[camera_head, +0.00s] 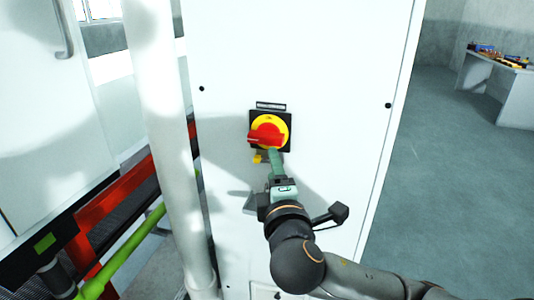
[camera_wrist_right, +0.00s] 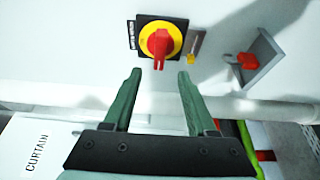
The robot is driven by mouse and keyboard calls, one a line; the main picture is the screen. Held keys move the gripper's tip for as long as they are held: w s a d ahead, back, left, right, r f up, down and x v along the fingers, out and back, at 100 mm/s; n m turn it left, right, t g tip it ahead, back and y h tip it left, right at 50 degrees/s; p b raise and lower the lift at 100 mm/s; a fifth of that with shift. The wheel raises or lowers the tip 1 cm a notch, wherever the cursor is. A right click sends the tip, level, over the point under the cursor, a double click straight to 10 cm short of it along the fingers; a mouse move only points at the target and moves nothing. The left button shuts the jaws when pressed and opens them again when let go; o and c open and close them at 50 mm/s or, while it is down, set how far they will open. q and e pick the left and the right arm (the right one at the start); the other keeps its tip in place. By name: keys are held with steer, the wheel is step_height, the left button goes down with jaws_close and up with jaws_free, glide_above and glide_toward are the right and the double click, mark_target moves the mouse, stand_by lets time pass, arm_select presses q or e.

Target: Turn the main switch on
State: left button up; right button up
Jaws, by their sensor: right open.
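The main switch (camera_head: 270,131) is on the white cabinet front, a red knob on a yellow disc over a black square plate. Its red handle points left in the head view, horizontal. In the right wrist view the switch (camera_wrist_right: 160,42) is just beyond my fingertips, its handle pointing down between them. My right gripper (camera_head: 275,158) is open, close below and in front of the switch in the head view. Its two green fingers (camera_wrist_right: 159,77) are spread, with nothing between the tips. Contact with the knob is not visible. My left gripper is not in view.
A small yellow tag (camera_head: 259,157) hangs below the switch. A grey bracket with a red piece (camera_wrist_right: 249,61) sticks out from the cabinet (camera_head: 330,60). A white pipe (camera_head: 165,130) stands left of it. A green bar (camera_head: 125,250) is lower left. Open floor lies right.

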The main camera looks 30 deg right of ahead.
mark_target(266, 142)
steer(key=x, duration=1.1)
steer(key=shift+b, duration=0.4)
jaws_close()
